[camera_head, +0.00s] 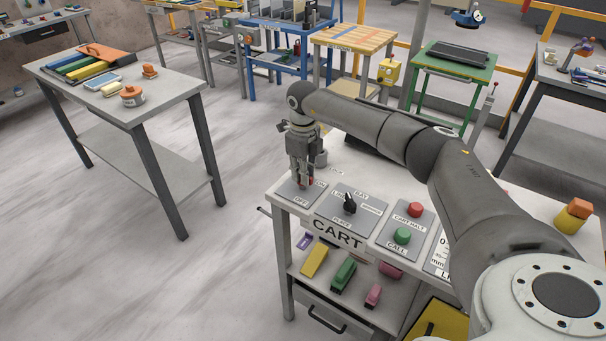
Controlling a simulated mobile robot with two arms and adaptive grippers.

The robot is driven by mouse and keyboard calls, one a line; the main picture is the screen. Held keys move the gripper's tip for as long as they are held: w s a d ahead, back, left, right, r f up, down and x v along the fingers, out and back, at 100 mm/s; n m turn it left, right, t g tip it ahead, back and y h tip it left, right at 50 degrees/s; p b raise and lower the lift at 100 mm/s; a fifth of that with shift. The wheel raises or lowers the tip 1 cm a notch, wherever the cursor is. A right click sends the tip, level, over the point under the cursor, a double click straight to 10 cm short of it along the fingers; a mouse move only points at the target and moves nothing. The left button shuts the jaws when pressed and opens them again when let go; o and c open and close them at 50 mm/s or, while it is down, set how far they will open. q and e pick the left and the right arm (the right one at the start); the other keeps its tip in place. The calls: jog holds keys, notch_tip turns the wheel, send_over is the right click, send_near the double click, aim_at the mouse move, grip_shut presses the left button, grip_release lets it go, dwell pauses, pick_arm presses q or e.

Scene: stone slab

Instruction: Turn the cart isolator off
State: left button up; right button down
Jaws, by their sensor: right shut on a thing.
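The isolator plate (290,190) is a grey panel at the left end of the cart's top, with an "OFF" label at its front left and an "ON" label at its right. The gripper points straight down and is shut on the handle. The fingers hide most of the handle, so I cannot tell which way it is turned. My left gripper is not in view.
Right of the isolator are a black selector knob (350,203), a red button (415,209) and a green button (402,235). The "CART" sign (338,235) hangs at the front edge. A grey workbench (180,88) stands to the left, with clear floor between.

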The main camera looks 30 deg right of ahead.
jog(key=shift+r, duration=0.1)
dwell(0.4)
jog(key=c, duration=1.5)
grip_release()
notch_tip(320, 180, up, 12)
jog(key=shift+f, duration=0.1)
